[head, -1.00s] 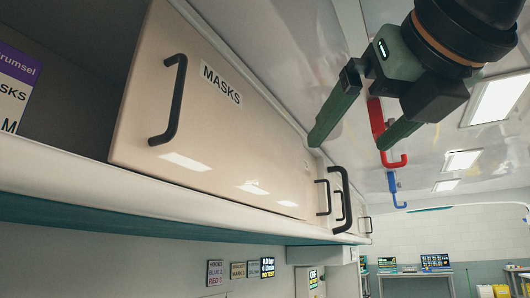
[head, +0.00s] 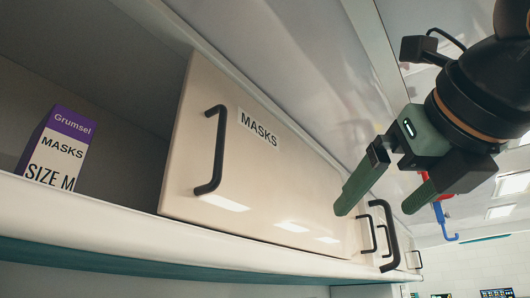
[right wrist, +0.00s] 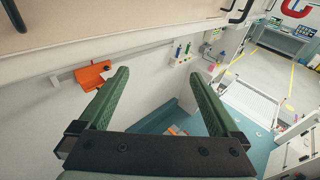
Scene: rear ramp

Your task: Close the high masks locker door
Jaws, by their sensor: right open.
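The masks locker door (head: 280,185) is a beige panel with a MASKS label and a black bar handle (head: 213,150). It stands slid or swung to the right, leaving the left part of the high locker open. Inside the open part stands a purple and white masks box (head: 60,150). My right gripper (head: 378,203) is open and empty, right of the door handle, in front of the far end of the door and apart from the handle. In the right wrist view its green fingers (right wrist: 163,98) are spread with nothing between them. My left gripper is not seen.
More black handles (head: 388,235) belong to lockers further along to the right. A red hook and a blue hook (head: 445,222) hang from the ceiling behind my right gripper. In the right wrist view an orange item (right wrist: 95,75) sits on the wall below.

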